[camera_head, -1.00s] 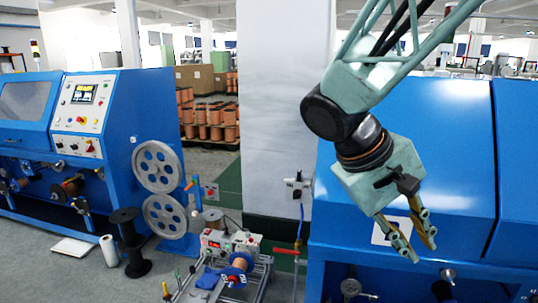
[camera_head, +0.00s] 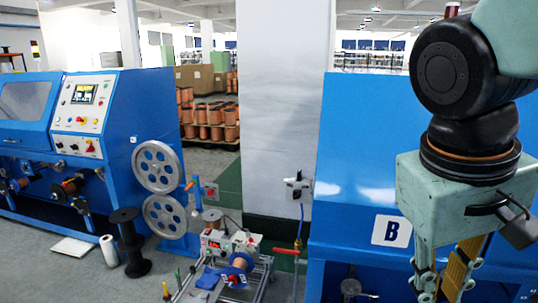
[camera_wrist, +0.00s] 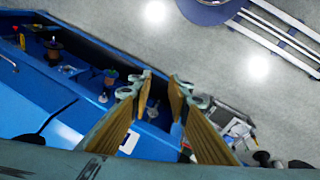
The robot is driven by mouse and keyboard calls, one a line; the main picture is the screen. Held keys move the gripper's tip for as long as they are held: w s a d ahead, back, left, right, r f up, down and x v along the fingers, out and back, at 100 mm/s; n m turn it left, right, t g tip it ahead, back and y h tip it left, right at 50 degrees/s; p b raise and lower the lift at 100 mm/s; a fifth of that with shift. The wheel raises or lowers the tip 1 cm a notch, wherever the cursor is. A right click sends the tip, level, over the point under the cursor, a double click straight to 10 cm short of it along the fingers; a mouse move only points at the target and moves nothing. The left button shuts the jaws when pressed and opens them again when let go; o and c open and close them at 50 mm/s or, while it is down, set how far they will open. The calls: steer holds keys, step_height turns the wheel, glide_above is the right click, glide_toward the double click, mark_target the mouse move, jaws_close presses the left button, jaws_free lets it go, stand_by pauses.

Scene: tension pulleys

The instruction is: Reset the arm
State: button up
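The fingertips run out of the bottom of the head view.
In the wrist view the machine's open recess holds several small pulleys or spools (camera_wrist: 110,77). A bench with a small control box (camera_head: 230,242) and a copper spool stands on the floor. Another blue machine (camera_head: 150,100) stands left.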

steer(key=s+a+r+t+y, duration=0.1)
steer(key=s+a+t+y, duration=0.1)
steer(key=s+a, duration=0.3)
steer(key=shift+s+r+m+y, duration=0.2)
steer(key=shift+s+m+y, duration=0.15)
steer(key=shift+s, duration=0.35)
stand_by(1.5)
